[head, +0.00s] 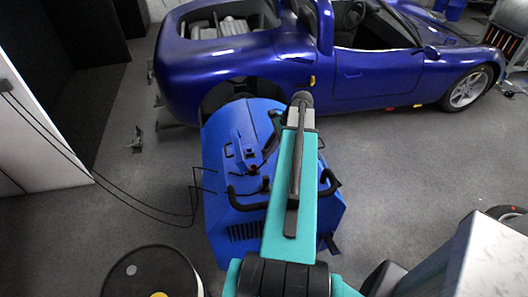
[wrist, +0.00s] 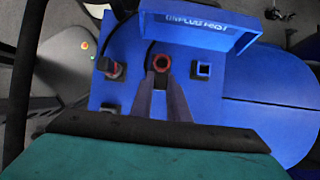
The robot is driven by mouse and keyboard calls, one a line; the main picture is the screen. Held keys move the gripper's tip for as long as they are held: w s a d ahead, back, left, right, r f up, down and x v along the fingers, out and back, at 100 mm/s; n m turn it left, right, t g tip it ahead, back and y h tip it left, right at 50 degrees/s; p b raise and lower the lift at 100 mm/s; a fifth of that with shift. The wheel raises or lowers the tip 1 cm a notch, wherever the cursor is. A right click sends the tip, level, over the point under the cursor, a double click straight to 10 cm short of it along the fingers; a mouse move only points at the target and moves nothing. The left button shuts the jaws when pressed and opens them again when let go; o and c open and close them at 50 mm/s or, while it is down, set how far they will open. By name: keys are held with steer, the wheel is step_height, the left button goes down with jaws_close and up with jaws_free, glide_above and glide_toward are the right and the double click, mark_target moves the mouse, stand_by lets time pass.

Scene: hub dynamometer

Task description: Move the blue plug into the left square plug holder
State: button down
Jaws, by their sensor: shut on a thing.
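In the wrist view, my gripper (wrist: 161,72) reaches over a blue panel (wrist: 182,98). Its two fingers are closed on a red-ringed round part (wrist: 161,61) with a dark centre. I cannot tell whether this is the blue plug. A dark cable curves beside it.
A raised blue lid with lettering (wrist: 198,28) stands just behind the holders. In the head view, the blue dynamometer (head: 220,215) stands beside a blue car (head: 370,75). Cables (head: 120,207) run left to a white cabinet. A dark drum (head: 150,275) is at front left.

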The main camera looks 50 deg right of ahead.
steer(key=shift+s+d+b, duration=0.6)
steer(key=shift+s+d, duration=1.9)
steer(key=shift+d, duration=0.55)
steer(key=s+a+p, duration=0.1)
steer(key=s+a, duration=0.5)
steer(key=s, duration=0.1)
steer(key=shift+s+a+f, duration=0.2)
steer(key=shift+s+f, duration=0.1)
steer(key=shift+f, duration=0.15)
steer(key=shift+f+b, duration=0.4)
steer(key=shift+f, duration=1.05)
stand_by(0.3)
steer(key=c, duration=1.6)
jaws_free()
steer(key=shift+d+r, duration=0.1)
